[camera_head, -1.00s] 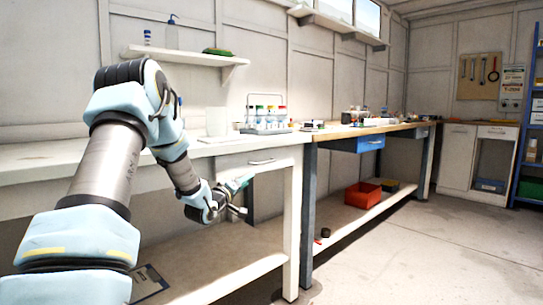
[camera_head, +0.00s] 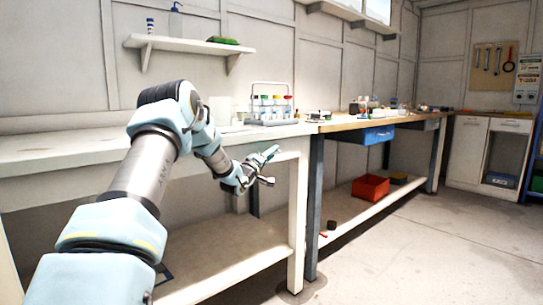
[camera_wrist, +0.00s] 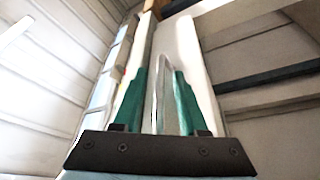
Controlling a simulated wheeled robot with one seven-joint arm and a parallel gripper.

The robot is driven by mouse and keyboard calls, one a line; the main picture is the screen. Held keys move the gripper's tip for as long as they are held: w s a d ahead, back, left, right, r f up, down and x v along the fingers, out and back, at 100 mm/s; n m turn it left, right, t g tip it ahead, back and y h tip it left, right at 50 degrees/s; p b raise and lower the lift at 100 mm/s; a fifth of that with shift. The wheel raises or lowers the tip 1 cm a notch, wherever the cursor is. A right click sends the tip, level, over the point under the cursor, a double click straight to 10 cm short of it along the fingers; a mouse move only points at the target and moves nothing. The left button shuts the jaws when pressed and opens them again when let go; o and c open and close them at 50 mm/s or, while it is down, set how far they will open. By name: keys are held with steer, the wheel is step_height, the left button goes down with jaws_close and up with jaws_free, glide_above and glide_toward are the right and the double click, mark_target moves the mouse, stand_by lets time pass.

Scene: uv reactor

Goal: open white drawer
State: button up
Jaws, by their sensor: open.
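The white drawer (camera_head: 237,152) is under the top of the white bench at the left. My gripper and forearm cover much of its front in the head view, and its handle cannot be made out there. My gripper (camera_head: 270,160) is in front of the drawer, near the bench's right end. In the wrist view my gripper (camera_wrist: 161,78) has its two green fingers apart. A narrow pale grey strip shows between them; I cannot tell whether it is the drawer's handle or whether the fingers touch it.
A rack of bottles (camera_head: 270,110) stands on the white bench. A wooden-topped bench with a blue drawer (camera_head: 378,135) adjoins at the right, with a red bin (camera_head: 370,188) on its lower shelf. The floor (camera_head: 420,250) at the right is clear.

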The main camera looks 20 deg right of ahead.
steer(key=shift+w+d, duration=0.1)
steer(key=shift+c, duration=0.2)
jaws_close()
stand_by(1.3)
